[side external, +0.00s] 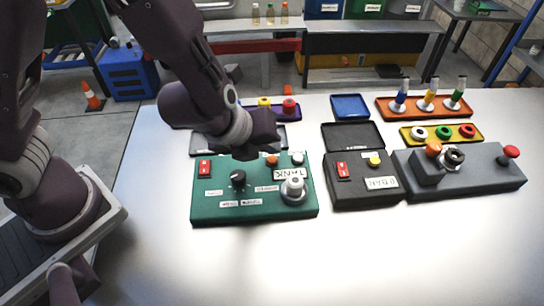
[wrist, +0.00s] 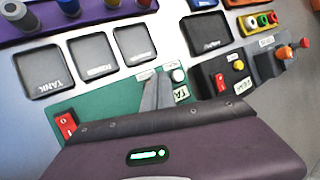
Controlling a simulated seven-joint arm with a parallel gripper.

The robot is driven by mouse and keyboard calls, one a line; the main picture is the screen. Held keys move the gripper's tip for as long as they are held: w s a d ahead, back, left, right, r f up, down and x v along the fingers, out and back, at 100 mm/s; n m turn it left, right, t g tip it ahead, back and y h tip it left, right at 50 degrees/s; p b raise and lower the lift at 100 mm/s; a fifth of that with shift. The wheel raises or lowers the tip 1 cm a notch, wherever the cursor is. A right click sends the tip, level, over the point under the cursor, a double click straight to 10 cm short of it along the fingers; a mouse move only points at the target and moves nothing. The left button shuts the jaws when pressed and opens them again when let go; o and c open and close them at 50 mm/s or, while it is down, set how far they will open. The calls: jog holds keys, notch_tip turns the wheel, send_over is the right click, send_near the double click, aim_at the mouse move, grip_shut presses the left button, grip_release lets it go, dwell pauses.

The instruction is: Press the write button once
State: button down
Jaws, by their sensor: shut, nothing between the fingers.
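The green panel (side external: 215,207) carries a red switch (side external: 204,167), a black knob (side external: 238,178), an orange button (side external: 272,160), a white button (side external: 297,158) and a silver-white knob (side external: 293,188). The dark panel (side external: 365,198) to its right has a red switch (side external: 342,170) and a yellow button (side external: 374,161). I cannot read which button is marked write; the small labels are too blurred. My gripper (side external: 247,154) is shut and empty above the green panel's back part, left of the orange button. In the wrist view its fingers (wrist: 155,95) hide part of the green panel.
A grey panel (side external: 460,183) with a red mushroom button (side external: 511,151) stands at the right. Black trays (wrist: 92,52) lie behind the green panel. An orange rack (side external: 387,112) with several coloured pieces and a yellow tray (side external: 409,138) of rings stand behind. The front table is clear.

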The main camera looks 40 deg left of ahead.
aim_at(270, 160)
jog(key=shift+f, duration=0.15)
jog(key=shift+f, duration=0.3)
dwell(0.3)
jog(key=shift+f, duration=0.4)
dwell(0.4)
jog(key=shift+r, duration=0.85)
jog(key=shift+r, duration=2.5)
